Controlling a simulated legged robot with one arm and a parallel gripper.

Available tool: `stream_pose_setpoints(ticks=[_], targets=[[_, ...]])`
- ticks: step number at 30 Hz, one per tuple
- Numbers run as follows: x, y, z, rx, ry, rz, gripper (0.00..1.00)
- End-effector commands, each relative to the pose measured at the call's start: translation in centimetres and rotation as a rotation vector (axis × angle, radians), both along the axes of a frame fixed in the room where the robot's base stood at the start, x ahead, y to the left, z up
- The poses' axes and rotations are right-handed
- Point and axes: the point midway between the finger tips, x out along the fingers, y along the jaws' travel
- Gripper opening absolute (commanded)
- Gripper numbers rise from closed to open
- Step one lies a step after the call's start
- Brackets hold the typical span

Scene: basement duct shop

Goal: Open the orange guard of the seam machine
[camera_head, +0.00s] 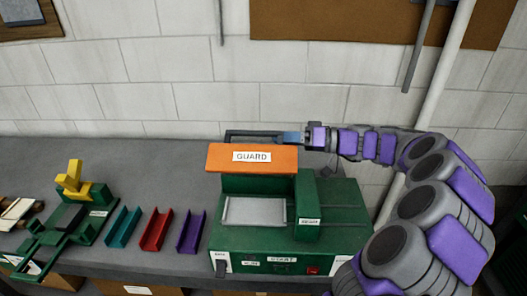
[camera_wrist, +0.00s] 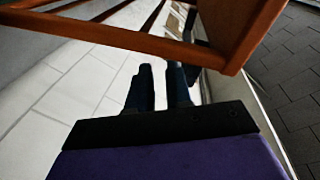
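The green seam machine (camera_head: 350,235) stands on the bench in the head view. Its orange guard (camera_head: 228,164), labelled GUARD, is at the top rear, with the pale metal bed (camera_head: 255,211) exposed in front and below. A dark bar shows behind the guard's top edge. My gripper (camera_head: 291,138) reaches in from the right, behind the guard's upper right corner. In the wrist view the orange frame (camera_wrist: 110,38) crosses above my gripper (camera_wrist: 160,70). The two dark fingers are apart, with pale wall visible between them and nothing held. Contact with the guard cannot be told.
Teal (camera_head: 122,234), red (camera_head: 156,230) and purple (camera_head: 191,231) channels lie left of the machine. Further left is a green fixture (camera_head: 50,236) with a yellow clamp (camera_head: 72,180). A block wall stands close behind, and a pale pipe (camera_head: 447,65) rises at the right.

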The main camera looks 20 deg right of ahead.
Motion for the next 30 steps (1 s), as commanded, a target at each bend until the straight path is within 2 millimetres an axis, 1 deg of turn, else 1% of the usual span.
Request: stream_pose_setpoints(ticks=[1,6,9,12,23,26,30], targets=[[-0.2,-0.9,0.8,0.008,-0.016,-0.010,0.40],[-0.8,-3.4,0.7,0.021,-0.018,-0.012,0.40],[-1.1,-4.5,0.6,0.021,-0.019,-0.017,0.40],[-1.2,-5.1,0.3,0.020,-0.015,-0.017,0.40],[-1.9,-5.7,0.3,0.009,-0.008,-0.011,0.40],[-2.1,-6.5,0.2,0.011,-0.009,-0.013,0.40],[-2.5,-8.1,-0.1,0.015,-0.006,-0.017,0.40]])
